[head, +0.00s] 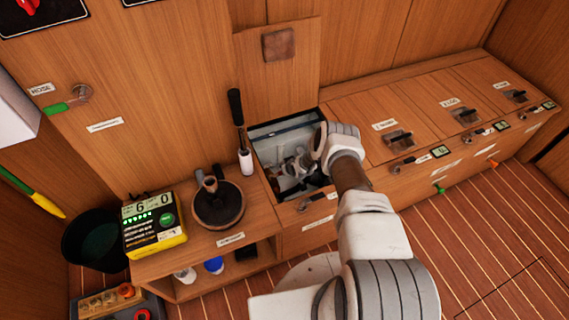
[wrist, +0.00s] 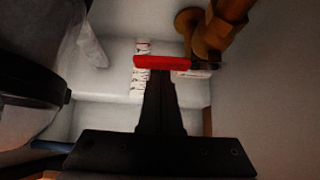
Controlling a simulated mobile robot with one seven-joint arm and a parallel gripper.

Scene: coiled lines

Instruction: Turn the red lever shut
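The red lever (wrist: 160,62) shows in the wrist view as a short red handle lying across the picture. Its right end meets a dark stem beside a brass valve fitting (wrist: 212,35). My gripper (wrist: 161,76) has its black fingers together, with the tips at the lower edge of the red handle. I cannot tell whether the tips touch it, but they do not appear to grip it. In the head view my gripper (head: 303,166) reaches down into an open bench compartment (head: 263,172). The lever cannot be made out there.
The compartment's wooden lid (head: 279,70) stands upright behind the opening. A black-handled brush (head: 241,135) is just left of the opening. A yellow-and-black device (head: 153,225) and a dark round pot (head: 219,208) stand farther left. Pale walls close around the gripper inside.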

